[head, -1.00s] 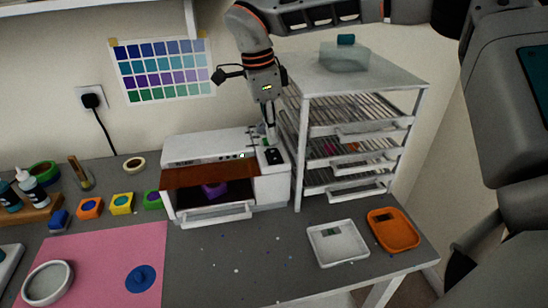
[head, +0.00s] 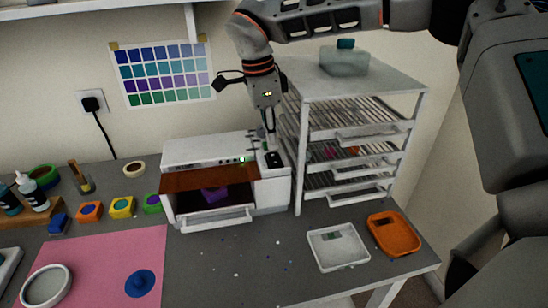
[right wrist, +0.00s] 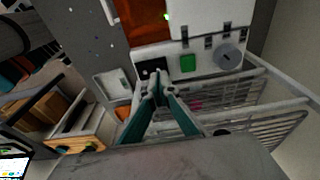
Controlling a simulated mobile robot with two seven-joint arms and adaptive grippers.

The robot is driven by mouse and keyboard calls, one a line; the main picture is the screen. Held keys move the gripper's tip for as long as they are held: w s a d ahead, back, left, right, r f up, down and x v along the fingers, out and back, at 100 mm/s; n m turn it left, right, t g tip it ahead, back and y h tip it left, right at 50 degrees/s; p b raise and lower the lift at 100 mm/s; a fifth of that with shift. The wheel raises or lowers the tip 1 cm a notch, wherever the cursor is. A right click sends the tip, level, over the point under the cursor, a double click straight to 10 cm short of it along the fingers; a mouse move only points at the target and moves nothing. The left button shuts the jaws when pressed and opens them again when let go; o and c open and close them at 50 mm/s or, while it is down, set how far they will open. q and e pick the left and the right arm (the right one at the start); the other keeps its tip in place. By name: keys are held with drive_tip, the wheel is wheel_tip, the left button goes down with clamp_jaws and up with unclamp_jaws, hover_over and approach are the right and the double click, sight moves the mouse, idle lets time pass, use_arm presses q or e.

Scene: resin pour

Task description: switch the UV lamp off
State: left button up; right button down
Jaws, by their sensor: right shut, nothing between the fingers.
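The UV lamp (head: 210,152) is a white box on the grey bench with an amber front cover and a purple piece (head: 213,193) inside. A small green light (head: 242,159) glows on it, also in the right wrist view (right wrist: 166,16). Its control panel carries a black switch (right wrist: 152,67), a green button (right wrist: 187,63) and a grey knob (right wrist: 228,55). My right gripper (head: 271,143) points down over the panel, shut and empty. In the right wrist view its fingertips (right wrist: 156,78) overlap the black switch's lower edge; I cannot tell whether they touch it. My left gripper is not in view.
A white rack (head: 304,150) with wire shelves stands close to the lamp's right. A white tray (head: 340,257) and an orange tray (head: 375,236) lie in front of the rack. A pink mat (head: 100,255) lies at left. The bench before the lamp is mostly free.

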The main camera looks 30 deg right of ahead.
sight(272, 155)
drive_tip(key=shift+f+b, duration=0.3)
drive_tip(key=shift+f, duration=0.75)
idle(0.9)
drive_tip(key=shift+r, duration=0.2)
wheel_tip(272, 155, up, 2)
drive_tip(key=p, duration=0.3)
drive_tip(key=shift+r, duration=2.4)
